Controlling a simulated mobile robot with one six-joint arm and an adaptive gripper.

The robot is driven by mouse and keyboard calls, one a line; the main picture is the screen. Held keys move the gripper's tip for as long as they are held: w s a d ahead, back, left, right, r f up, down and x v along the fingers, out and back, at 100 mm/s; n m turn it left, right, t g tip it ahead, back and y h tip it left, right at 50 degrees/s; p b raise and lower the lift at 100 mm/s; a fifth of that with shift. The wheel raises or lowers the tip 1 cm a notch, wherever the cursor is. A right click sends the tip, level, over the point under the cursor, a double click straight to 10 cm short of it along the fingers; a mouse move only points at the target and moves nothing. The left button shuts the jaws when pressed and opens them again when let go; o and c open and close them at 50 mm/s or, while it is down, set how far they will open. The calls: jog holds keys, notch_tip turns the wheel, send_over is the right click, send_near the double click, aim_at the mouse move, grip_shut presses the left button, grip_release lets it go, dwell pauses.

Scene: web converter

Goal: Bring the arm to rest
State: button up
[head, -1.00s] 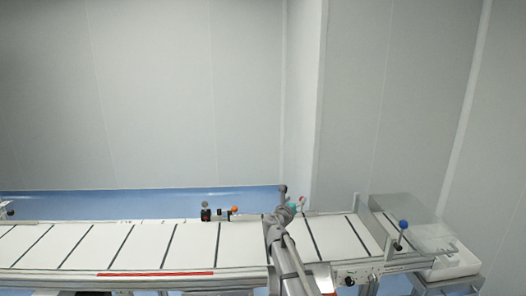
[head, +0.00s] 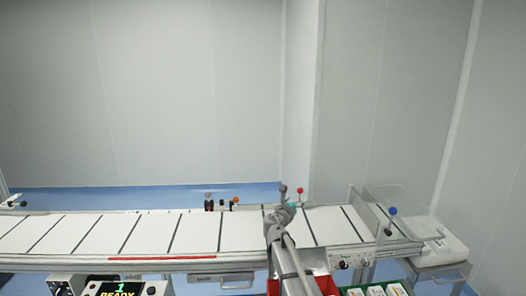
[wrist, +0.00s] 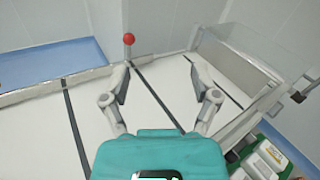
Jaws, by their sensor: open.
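My arm (head: 284,250) rises from the bottom of the head view and reaches over the white conveyor belt (head: 190,230) with dark cross lines. In that view my gripper is mostly hidden by the arm. In the wrist view my gripper (wrist: 157,64) has its two grey fingers spread wide, with nothing between them but the belt and wall behind. The teal gripper body shows at the bottom of that view.
A red ball-topped lever (wrist: 129,39) stands at the belt's far edge. A clear cover (head: 402,207) and a blue-knobbed lever (head: 391,212) are at the right end. A lit display (head: 117,289), a red bin (head: 325,284) and a green crate (head: 408,284) are in front.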

jog(key=s+d+f+m+g, duration=0.55)
jog(key=s+m, duration=0.25)
jog(key=m, duration=0.2)
jog(key=s+d+f+m+g, duration=0.4)
jog(key=s+d+f+m, duration=0.15)
jog(key=s+m, duration=0.35)
jog(key=s+a+f+m+g+y+b, duration=0.1)
jog(key=s+a+f+m+g+y, duration=0.25)
jog(key=s+m, duration=0.45)
jog(key=s+a+f+m+g+y, duration=0.25)
jog(key=s+f+m+y, duration=0.3)
jog(key=s, duration=0.35)
jog(key=shift+h, duration=0.3)
jog(key=s+f+b, duration=0.1)
jog(key=f+b, duration=0.2)
jog(key=s+f+b, duration=0.1)
jog(key=f+b, duration=0.2)
jog(key=s+f+b, duration=0.1)
jog(key=f+b, duration=0.1)
jog(key=b, duration=0.1)
jog(key=shift+f, duration=0.4)
notch_tip(320, 180, up, 13)
jog(key=p, duration=1.3)
